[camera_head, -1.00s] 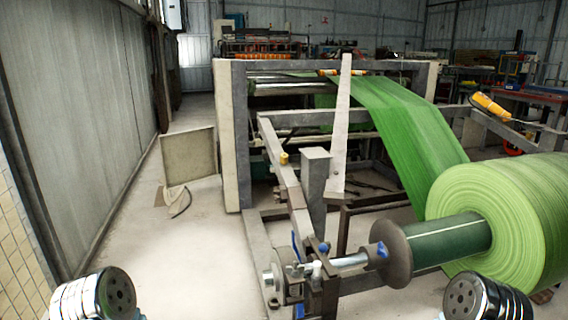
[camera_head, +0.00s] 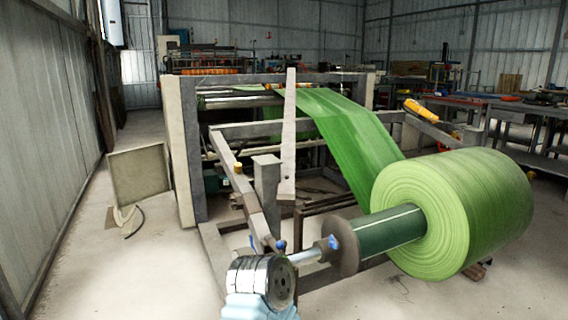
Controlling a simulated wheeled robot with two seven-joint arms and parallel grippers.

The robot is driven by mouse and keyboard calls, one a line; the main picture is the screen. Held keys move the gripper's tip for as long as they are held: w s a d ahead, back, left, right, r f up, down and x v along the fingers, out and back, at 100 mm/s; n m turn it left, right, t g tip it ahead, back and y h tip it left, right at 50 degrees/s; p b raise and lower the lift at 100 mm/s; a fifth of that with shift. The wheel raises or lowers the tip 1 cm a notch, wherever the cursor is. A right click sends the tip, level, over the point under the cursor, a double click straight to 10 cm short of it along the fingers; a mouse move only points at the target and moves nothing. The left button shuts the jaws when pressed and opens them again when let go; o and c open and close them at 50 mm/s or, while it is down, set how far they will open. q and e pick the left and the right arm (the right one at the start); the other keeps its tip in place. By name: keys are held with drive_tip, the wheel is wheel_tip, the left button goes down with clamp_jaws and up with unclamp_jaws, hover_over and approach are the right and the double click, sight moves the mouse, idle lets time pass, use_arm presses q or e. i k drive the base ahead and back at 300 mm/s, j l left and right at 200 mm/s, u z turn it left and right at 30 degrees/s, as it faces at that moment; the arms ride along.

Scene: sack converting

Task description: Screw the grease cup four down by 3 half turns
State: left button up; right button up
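The unwind stand holds a large green roll (camera_head: 455,212) on a dark green core (camera_head: 382,235) with a brown disc (camera_head: 345,248) at its near end. A silver shaft (camera_head: 306,256) runs left from the disc, with small blue parts (camera_head: 281,244) by it. A small yellow piece (camera_head: 238,168) sits on the slanted beam of the stand. I cannot pick out grease cup four; any cups are too small to tell or hidden. A silver and black joint of my own arm covers the shaft's left end. Neither gripper shows.
A grey machine frame (camera_head: 188,150) stands behind, with green web (camera_head: 350,135) running from it to the roll. An orange-yellow device (camera_head: 421,110) sits on the right rail. A pale panel (camera_head: 139,174) leans at the left. The floor at the left front is clear.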

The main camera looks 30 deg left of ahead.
sight(237, 166)
drive_tip(key=j+z, duration=0.15)
drive_tip(key=j, duration=0.8)
drive_tip(key=j+z, duration=0.15)
drive_tip(key=j, duration=0.8)
drive_tip(key=k+j+z, duration=0.15)
drive_tip(key=j, duration=0.8)
